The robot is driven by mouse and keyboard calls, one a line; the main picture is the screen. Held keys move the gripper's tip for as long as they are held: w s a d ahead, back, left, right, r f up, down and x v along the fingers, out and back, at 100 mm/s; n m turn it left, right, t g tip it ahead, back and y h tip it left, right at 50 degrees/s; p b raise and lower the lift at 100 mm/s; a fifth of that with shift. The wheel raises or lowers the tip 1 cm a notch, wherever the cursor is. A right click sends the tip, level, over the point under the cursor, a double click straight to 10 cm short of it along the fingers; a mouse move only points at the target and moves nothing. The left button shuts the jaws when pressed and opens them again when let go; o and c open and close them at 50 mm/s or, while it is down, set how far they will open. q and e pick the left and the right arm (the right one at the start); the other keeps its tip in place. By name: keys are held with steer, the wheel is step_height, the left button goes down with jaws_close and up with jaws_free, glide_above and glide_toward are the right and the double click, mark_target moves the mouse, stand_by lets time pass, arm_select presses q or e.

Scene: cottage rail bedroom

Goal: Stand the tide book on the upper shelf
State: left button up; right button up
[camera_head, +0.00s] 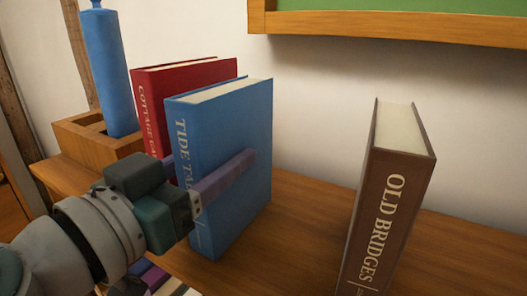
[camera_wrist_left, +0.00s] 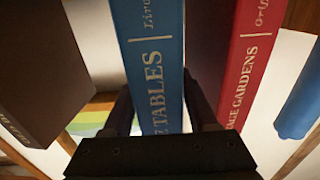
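The blue tide book (camera_head: 232,165) stands upright, spine toward me, on or just above the wooden shelf board; its lower spine corner is near the board's front edge. In the left wrist view its spine (camera_wrist_left: 152,60) fills the middle. My left gripper (camera_head: 212,172) is around it from the spine side, one finger against each cover, and looks shut on it. The finger on the far cover is mostly hidden. The wooden shelf (camera_head: 300,205) runs under the books.
A red book (camera_head: 190,70) stands close on the left of the blue one, and a brown Old Bridges book (camera_head: 393,190) stands to the right. Bare board lies between blue and brown. A blue bottle (camera_head: 107,75) sits in a wooden holder (camera_head: 75,135) at the left.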

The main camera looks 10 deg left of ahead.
arm_select(q)
steer(key=shift+o, duration=1.4)
